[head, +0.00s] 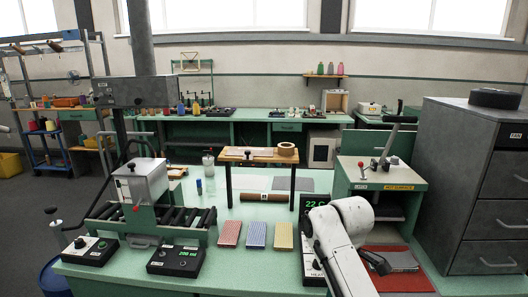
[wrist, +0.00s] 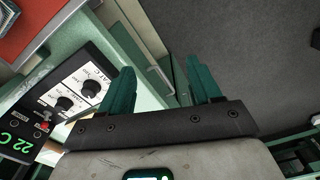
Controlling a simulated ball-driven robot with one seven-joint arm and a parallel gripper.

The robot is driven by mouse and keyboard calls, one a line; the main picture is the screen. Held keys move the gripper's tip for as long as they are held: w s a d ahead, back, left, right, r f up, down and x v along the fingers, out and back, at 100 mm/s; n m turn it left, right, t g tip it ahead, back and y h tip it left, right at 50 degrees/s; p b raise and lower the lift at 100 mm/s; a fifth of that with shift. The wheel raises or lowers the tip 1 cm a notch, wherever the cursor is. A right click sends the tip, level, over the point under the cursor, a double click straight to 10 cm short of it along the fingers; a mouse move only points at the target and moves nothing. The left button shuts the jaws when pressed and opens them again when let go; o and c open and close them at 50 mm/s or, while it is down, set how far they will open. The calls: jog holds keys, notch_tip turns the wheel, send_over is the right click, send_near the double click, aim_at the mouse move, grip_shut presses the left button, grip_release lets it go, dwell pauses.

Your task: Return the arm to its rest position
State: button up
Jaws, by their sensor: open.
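My arm (head: 343,245), white, shows in the head view at the lower right, bent above the front of the green bench. It covers part of a heater box with a green readout (head: 315,208). My gripper (wrist: 160,82) shows in the wrist view with its two teal fingers apart and nothing between them. The same kind of control box with two knobs (wrist: 78,90) lies left of the fingers in the wrist view.
Red, blue and yellow patterned blocks (head: 256,235) lie mid-bench, before a small wooden-topped stand (head: 258,155). A roller machine (head: 140,200) stands left. A red mat (head: 405,272) lies right of my arm, near a grey drawer cabinet (head: 470,170). Dark floor (wrist: 240,45) fills the wrist view's upper right.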

jog(key=s+d+f+m, duration=0.1)
jog(key=s+f+m, duration=0.3)
jog(key=s+f, duration=0.5)
jog(key=s+d+f+m, duration=0.25)
jog(key=s+f, duration=0.45)
jog(key=s, duration=0.4)
jog(key=s+d+m, duration=0.3)
jog(key=s, duration=0.7)
jog(key=s+d+m, duration=0.4)
jog(key=s, duration=0.7)
jog(key=shift+r+t+h, duration=0.25)
jog(key=shift+t+h, duration=0.05)
jog(key=shift+t, duration=0.1)
jog(key=shift+m, duration=0.25)
jog(key=shift+c, duration=0.3)
